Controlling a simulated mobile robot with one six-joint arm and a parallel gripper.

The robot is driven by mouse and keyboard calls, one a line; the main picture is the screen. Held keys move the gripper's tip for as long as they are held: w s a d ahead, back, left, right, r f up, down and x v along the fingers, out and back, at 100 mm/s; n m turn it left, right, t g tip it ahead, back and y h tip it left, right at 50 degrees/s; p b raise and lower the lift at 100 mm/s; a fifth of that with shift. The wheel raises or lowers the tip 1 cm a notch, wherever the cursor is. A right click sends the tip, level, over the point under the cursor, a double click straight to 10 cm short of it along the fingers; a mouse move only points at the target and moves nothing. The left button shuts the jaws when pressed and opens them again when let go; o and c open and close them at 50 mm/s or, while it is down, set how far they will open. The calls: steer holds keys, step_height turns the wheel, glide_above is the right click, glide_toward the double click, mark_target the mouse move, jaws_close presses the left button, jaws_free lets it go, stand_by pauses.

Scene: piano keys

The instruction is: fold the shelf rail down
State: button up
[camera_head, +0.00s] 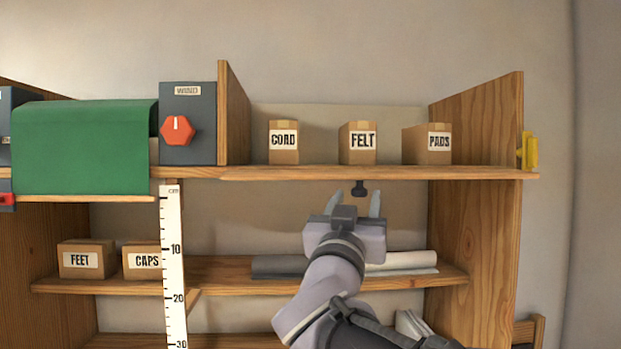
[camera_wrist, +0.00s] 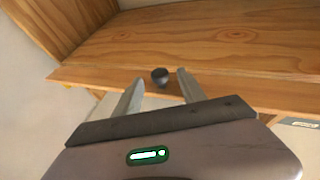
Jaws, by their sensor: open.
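A long wooden strip (camera_head: 460,173), which looks like the shelf rail, runs along the front of the upper shelf in the head view. A small dark knob (camera_head: 359,188) sits just under it, near its middle. My gripper (camera_head: 356,201) is open and empty, its two pale fingers pointing up at either side of the knob. In the wrist view the knob (camera_wrist: 160,76) shows between the open fingertips, against the strip (camera_wrist: 225,92). I cannot tell how far the fingers reach around the knob, and no contact shows.
Boxes marked CORD (camera_head: 284,147), FELT (camera_head: 358,147) and PADS (camera_head: 428,147) stand on the upper shelf. A yellow piece (camera_head: 529,151) is at its right end. A white ruler (camera_head: 173,250) hangs at left below a red dial (camera_head: 177,131). Rolls (camera_head: 405,260) lie on the lower shelf behind my arm.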

mark_target(360, 188)
steer(key=shift+p+x, duration=0.45)
steer(key=shift+x, duration=1.55)
jaws_close()
steer(key=r+p, duration=0.1)
steer(key=p, duration=0.2)
steer(key=shift+s+a+r+n+g+y, duration=0.1)
steer(key=shift+s+r+n+g+y, duration=0.05)
steer(key=shift+n+g+y, duration=0.2)
steer(key=p, duration=0.3)
steer(key=shift+s+r+g+y, duration=0.1)
steer(key=shift+s+g+y, duration=0.15)
steer(key=shift+y, duration=0.1)
steer(key=shift+f+n, duration=0.25)
steer(key=shift+f, duration=0.05)
jaws_free()
